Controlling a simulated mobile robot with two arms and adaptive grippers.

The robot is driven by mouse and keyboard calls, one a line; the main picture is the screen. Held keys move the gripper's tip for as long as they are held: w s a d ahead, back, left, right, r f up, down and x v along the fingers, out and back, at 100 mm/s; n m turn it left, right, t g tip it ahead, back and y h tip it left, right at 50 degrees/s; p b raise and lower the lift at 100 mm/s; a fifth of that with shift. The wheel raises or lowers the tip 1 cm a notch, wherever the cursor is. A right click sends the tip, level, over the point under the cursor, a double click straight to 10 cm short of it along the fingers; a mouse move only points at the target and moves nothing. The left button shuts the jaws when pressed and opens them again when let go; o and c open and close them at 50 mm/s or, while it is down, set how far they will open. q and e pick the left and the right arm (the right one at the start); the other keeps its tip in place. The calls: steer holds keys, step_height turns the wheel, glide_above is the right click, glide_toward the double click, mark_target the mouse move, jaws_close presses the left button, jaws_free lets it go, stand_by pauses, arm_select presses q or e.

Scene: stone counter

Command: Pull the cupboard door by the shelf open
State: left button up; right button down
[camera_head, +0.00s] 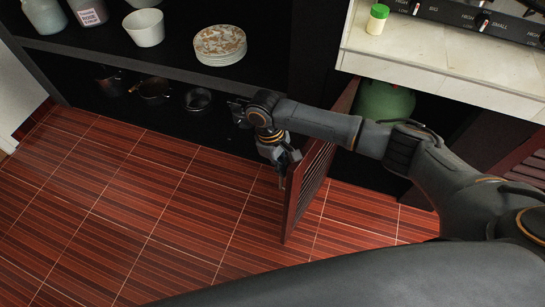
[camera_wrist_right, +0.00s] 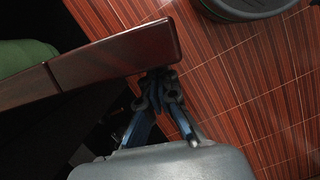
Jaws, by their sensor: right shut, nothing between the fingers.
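The cupboard door (camera_head: 311,190), reddish-brown with a slatted face, stands swung out from the cupboard under the stone counter, next to the dark shelf (camera_head: 190,75). In the right wrist view the door edge (camera_wrist_right: 115,57) crosses from the left, its end just above my fingers. My right gripper (camera_head: 281,176) is at the door's left side, close to its outer edge. In the right wrist view the right gripper (camera_wrist_right: 158,90) has its blue fingers together, with nothing seen between them; I cannot tell if they touch the door. My left gripper is not in view.
A green gas cylinder (camera_head: 385,102) stands inside the open cupboard. A green-capped jar (camera_head: 377,19) and a stove panel (camera_head: 480,15) are on the counter. The shelf holds plates (camera_head: 220,44), a white bowl (camera_head: 144,27) and dark pots (camera_head: 198,99). The tiled floor at left is clear.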

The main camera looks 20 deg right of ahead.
steer(key=shift+s+d, duration=0.25)
steer(key=shift+s, duration=0.1)
